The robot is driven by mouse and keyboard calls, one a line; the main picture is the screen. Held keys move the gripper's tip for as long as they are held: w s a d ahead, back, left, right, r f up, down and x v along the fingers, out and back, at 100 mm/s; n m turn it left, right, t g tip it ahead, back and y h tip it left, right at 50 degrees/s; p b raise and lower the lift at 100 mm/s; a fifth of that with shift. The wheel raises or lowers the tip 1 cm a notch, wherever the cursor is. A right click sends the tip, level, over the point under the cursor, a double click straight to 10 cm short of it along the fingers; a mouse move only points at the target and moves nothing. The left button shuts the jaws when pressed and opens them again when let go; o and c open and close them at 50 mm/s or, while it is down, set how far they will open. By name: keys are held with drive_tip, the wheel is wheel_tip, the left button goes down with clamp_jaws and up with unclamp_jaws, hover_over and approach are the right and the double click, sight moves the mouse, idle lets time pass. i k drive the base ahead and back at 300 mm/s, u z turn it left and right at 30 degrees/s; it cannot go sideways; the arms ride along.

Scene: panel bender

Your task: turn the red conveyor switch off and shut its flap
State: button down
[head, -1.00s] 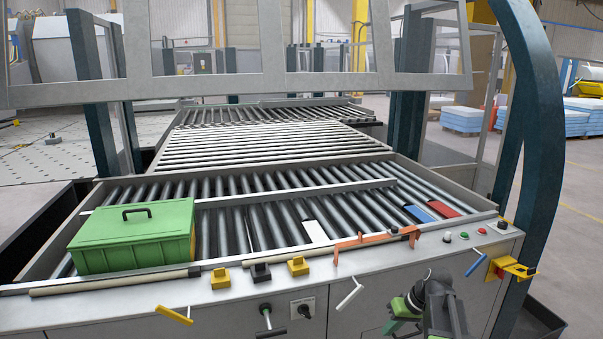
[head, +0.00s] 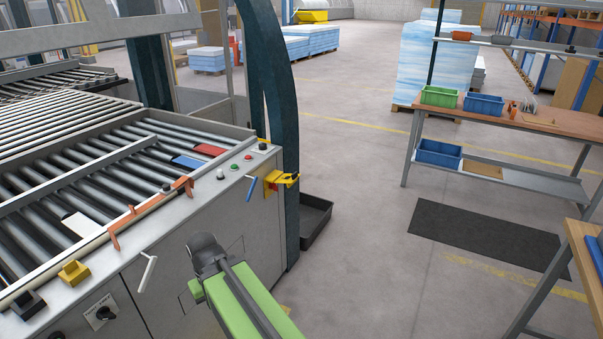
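A small yellow housing (head: 274,178) with its cover standing out to the right is fixed at the right end of the machine's front panel. A red part, which looks like the switch (head: 273,187), shows at its lower front. The switch's exact position is too small to read. The yellow flap (head: 288,178) appears open, sticking out from the housing. My green arm (head: 245,305) reaches up from the bottom, with a dark joint (head: 205,248) left of and below the switch, apart from it. No gripper fingers show.
A blue handle (head: 251,188) sticks out just left of the housing, and a white handle (head: 148,272) farther left. A teal post (head: 283,130) and a black tray (head: 314,218) are close on the right. Open floor lies beyond, with a dark mat (head: 487,238) and a workbench (head: 540,122).

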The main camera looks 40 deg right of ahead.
sight(273, 186)
drive_tip(key=z, duration=1.75)
drive_tip(key=i, duration=0.9)
drive_tip(key=u, duration=2.15)
drive_tip(key=k, duration=0.65)
drive_tip(key=z, duration=0.1)
drive_tip(key=i, duration=0.6)
